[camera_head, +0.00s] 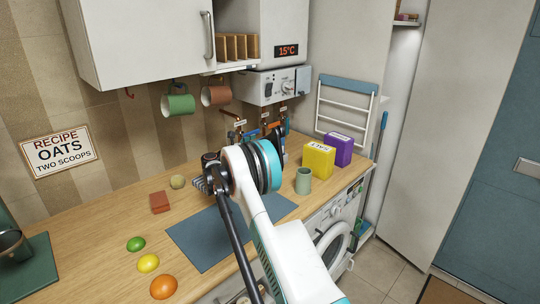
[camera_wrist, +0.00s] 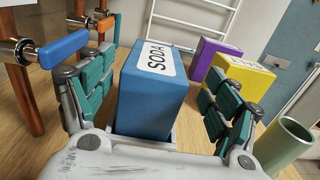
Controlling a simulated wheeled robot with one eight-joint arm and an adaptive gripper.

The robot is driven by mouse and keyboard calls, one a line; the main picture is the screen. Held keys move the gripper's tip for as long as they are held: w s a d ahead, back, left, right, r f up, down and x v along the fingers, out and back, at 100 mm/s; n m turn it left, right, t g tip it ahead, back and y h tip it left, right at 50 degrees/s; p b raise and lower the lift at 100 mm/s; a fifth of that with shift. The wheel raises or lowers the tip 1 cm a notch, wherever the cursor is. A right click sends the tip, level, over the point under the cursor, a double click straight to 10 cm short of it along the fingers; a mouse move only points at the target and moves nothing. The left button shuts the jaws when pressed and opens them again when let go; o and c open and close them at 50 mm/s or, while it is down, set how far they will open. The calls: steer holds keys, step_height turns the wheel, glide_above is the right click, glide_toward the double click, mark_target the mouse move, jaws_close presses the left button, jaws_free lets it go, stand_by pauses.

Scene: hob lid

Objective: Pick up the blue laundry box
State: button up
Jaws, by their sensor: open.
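The box is between the fingers; a small gap shows on the right side, and contact on the left cannot be told. In the head view my arm hides the blue box and the gripper fingers.
A yellow box (camera_head: 318,161) and a purple box (camera_head: 338,149) stand just right of the blue one. A green cup (camera_head: 303,181) is near the front edge. Pipes with a blue valve handle (camera_wrist: 62,49) are close on the left. A blue-grey mat (camera_head: 200,240) lies left.

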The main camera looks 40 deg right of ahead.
steer(key=d, duration=0.1)
steer(key=d+b, duration=0.1)
steer(key=d, duration=0.1)
steer(key=w+d+b, duration=0.1)
steer(key=d, duration=0.1)
steer(key=shift+d, duration=0.6)
steer(key=shift+r, duration=0.1)
steer(key=c, duration=1.8)
